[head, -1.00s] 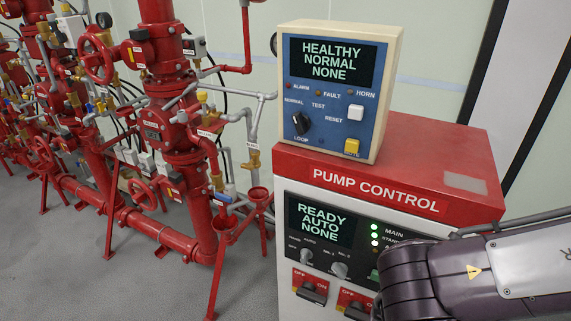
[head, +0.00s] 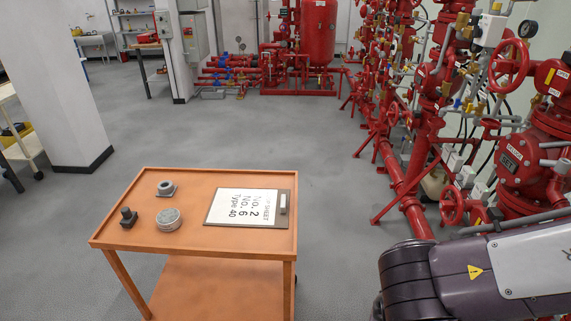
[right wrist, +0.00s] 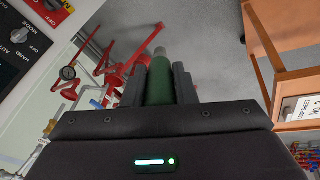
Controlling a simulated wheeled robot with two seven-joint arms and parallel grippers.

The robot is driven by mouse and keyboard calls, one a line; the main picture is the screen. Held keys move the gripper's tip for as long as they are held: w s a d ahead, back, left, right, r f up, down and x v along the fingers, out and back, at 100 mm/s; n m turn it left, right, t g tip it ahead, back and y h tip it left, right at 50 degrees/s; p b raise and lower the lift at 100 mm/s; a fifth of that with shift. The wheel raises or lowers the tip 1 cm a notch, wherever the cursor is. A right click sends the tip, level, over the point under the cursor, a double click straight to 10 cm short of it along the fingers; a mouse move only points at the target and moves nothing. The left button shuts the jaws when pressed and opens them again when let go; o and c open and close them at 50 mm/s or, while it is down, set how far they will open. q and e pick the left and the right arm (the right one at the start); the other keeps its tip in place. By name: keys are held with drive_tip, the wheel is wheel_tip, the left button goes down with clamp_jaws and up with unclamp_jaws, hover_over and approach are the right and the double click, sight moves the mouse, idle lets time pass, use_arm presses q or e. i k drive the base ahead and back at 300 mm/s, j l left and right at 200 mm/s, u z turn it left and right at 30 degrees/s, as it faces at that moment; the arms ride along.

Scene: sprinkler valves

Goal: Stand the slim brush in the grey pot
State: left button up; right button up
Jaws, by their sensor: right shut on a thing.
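My right gripper (right wrist: 161,72) is shut on a green cylindrical thing (right wrist: 158,88) with a narrower grey end beyond the fingertips. I cannot tell whether it is the slim brush; no bristles show. In the head view my right arm is at lower right and its gripper is out of frame. On an orange cart lie a low round grey tin (head: 169,220), a grey ring-like fitting (head: 166,188) and a small dark knobbed part (head: 128,217). I cannot tell whether any of these is the grey pot. My left gripper is not in view.
The orange cart (head: 215,180) stands ahead, with a clipboard (head: 213,214) on its right half. Red valve pipework (head: 425,160) lines the right side. A white pillar (head: 60,80) stands at left. Grey floor beyond the cart is open.

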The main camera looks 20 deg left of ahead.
sight(166, 190)
drive_tip(key=u, duration=2.2)
drive_tip(key=i+j+u, duration=0.1)
drive_tip(key=i+u, duration=0.75)
drive_tip(key=i+l+u, duration=0.15)
drive_tip(key=i+u, duration=0.3)
drive_tip(key=i+z, duration=0.1)
drive_tip(key=i, duration=0.5)
drive_tip(key=i+j+z, duration=0.15)
drive_tip(key=i, duration=0.4)
drive_tip(key=i+j+z, duration=0.1)
drive_tip(key=i, duration=0.5)
drive_tip(key=i+l+z, duration=0.15)
drive_tip(key=z, duration=0.25)
drive_tip(key=i+z, duration=0.3)
drive_tip(key=z, duration=0.15)
drive_tip(key=i+z, duration=0.2)
drive_tip(key=z, duration=0.2)
drive_tip(key=i+z, duration=0.25)
drive_tip(key=z, duration=0.2)
drive_tip(key=i+j+z, duration=0.15)
drive_tip(key=z, duration=0.25)
drive_tip(key=i+l+z, duration=0.25)
drive_tip(key=z, duration=0.2)
drive_tip(key=i+l+z, duration=0.1)
drive_tip(key=i+z, duration=0.15)
drive_tip(key=z, duration=0.15)
drive_tip(key=i+z, duration=0.3)
drive_tip(key=z, duration=0.15)
drive_tip(key=i+z, duration=0.3)
drive_tip(key=z, duration=0.15)
